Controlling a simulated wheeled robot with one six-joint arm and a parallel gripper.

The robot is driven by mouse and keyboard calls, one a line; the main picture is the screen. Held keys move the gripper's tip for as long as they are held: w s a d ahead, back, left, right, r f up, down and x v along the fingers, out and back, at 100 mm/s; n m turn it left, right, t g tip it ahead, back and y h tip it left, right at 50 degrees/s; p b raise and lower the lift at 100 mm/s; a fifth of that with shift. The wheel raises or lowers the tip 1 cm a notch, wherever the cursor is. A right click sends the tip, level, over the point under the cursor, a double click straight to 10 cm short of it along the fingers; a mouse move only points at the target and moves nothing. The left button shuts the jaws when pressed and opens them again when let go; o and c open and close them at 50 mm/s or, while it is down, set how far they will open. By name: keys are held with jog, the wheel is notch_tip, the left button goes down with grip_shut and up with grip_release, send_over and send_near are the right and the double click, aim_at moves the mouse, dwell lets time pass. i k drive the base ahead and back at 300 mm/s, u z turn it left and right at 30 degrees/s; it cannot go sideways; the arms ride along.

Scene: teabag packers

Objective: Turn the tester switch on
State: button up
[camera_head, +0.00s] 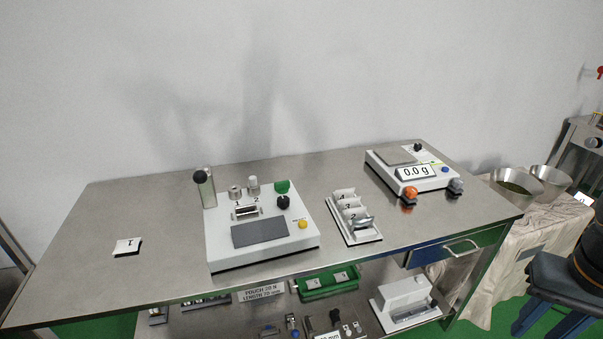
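A white tester-like box (222,247) stands on the steel bench, left of middle. Its dark grey panel (259,231) looks blank. On its top are a green knob (282,186), a black knob (283,202), a small yellow button (303,224) and metal cylinders. An upright metal post with a black ball (200,177) stands at its back left corner. I cannot tell which of these is the switch, or whether it is on. My gripper is not in view.
A numbered white rack (363,238) stands right of the box. A scale reading 0.0 g (414,171) sits behind it, with orange and grey knobs in front. A small white card (127,247) lies left. The bench's front left (90,290) is clear.

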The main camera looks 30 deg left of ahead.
aim_at(283, 187)
jog(key=i, duration=0.95)
jog(key=u, duration=2.1)
